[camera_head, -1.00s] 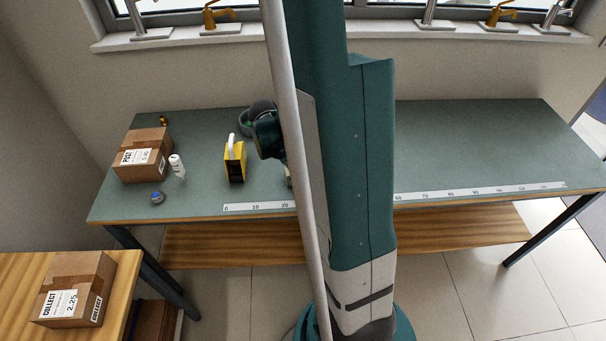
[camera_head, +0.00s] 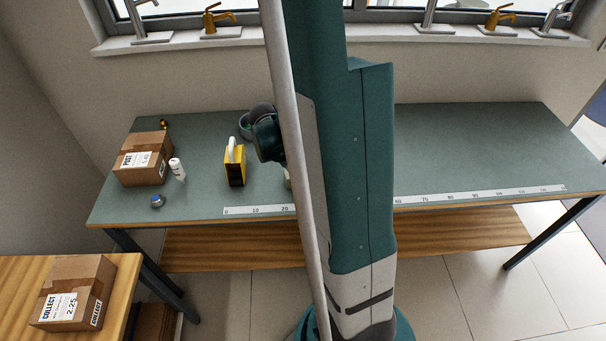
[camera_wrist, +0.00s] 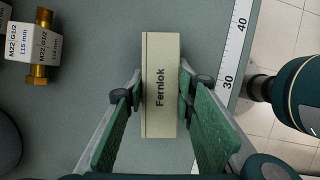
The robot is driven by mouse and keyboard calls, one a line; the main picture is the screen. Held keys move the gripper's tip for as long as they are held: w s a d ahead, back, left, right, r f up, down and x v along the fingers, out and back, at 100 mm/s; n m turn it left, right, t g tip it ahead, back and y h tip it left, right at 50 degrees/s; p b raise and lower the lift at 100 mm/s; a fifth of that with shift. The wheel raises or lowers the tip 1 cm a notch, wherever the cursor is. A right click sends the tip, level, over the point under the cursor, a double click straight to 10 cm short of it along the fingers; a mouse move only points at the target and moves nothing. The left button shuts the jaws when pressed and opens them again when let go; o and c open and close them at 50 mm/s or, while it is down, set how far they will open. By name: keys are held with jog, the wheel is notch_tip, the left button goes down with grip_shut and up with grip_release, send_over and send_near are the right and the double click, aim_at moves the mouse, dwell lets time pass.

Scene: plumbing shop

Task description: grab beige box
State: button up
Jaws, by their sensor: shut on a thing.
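The beige box (camera_wrist: 161,60), marked "Fernlok", is in the middle of the wrist view, above the grey-green bench top. My gripper (camera_wrist: 161,92) has one finger on each long side of it and is shut on it. In the head view my arm hides most of the box. A small pale part (camera_head: 288,178) shows beside the arm, possibly the box. I cannot tell how far the box is from the bench.
A brass fitting with a white label (camera_wrist: 38,45) lies left in the wrist view. On the bench (camera_head: 470,140) stand a yellow-black item (camera_head: 235,168), a white bottle (camera_head: 178,170), a blue-topped item (camera_head: 157,201) and a POST carton (camera_head: 142,160).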

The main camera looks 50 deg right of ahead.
jog(key=shift+r, duration=0.15)
jog(key=shift+r+p, duration=0.8)
jog(key=shift+r, duration=4.25)
